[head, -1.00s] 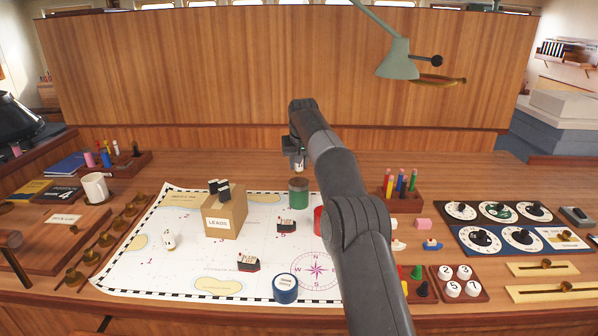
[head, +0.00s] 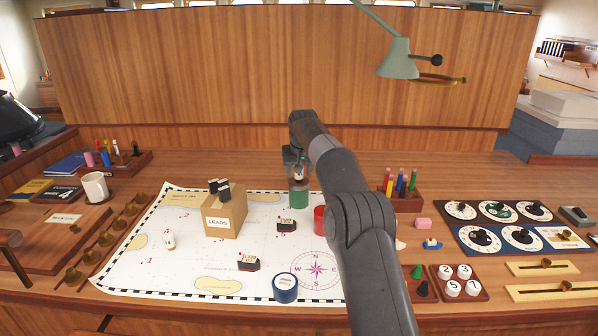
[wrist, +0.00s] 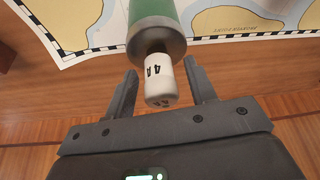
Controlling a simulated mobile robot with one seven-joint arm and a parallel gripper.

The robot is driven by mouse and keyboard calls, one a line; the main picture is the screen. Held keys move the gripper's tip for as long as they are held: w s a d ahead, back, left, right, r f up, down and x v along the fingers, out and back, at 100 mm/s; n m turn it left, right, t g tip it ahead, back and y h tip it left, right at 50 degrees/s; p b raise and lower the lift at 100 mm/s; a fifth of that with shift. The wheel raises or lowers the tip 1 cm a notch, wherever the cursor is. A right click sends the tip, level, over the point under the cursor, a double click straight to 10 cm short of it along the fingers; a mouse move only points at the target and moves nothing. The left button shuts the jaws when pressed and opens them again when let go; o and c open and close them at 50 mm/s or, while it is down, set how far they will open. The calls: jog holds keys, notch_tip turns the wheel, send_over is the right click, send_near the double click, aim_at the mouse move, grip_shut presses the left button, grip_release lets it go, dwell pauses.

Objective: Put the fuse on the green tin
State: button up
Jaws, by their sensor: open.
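The fuse (wrist: 160,84), a small white cylinder marked "4A", is upright at the top of the green tin (head: 299,200). In the wrist view its far end meets the tin's grey top (wrist: 157,44), and the tin's green side shows beyond. My gripper (head: 298,171) is right over the tin, partly hidden behind my arm in the head view. Its fingers are open, one on each side of the fuse, with a gap visible on both sides in the wrist view.
A LEADS box (head: 222,220) stands left of the tin on the chart (head: 190,275). A red tin (head: 319,218) is close on the right, partly behind my arm. A pencil holder (head: 402,203) stands right.

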jog(key=s+d+r, duration=0.3)
jog(key=s+r, duration=0.4)
jog(key=r, duration=0.2)
jog(key=s+d+r, duration=0.3)
jog(key=s+r, duration=0.5)
jog(key=r, duration=0.1)
jog(key=s+d+r, duration=0.1)
jog(key=s+d, duration=0.2)
jog(key=s, duration=0.4)
jog(key=s+d+r, duration=0.1)
jog(key=s+d, duration=0.2)
jog(key=s, duration=0.5)
jog(key=s+d+f, duration=0.2)
jog(key=s+f, duration=0.3)
jog(key=s, duration=0.4)
jog(key=s+d+f+m, duration=0.1)
jog(key=s+d+f, duration=0.1)
jog(key=s+f, duration=0.3)
jog(key=s+d+f+m+t, duration=0.1)
jog(key=s+f, duration=0.4)
jog(key=s, duration=0.8)
jog(key=shift+s+d+h, duration=0.25)
jog(key=shift+d+h, duration=0.15)
jog(key=shift+d, duration=0.1)
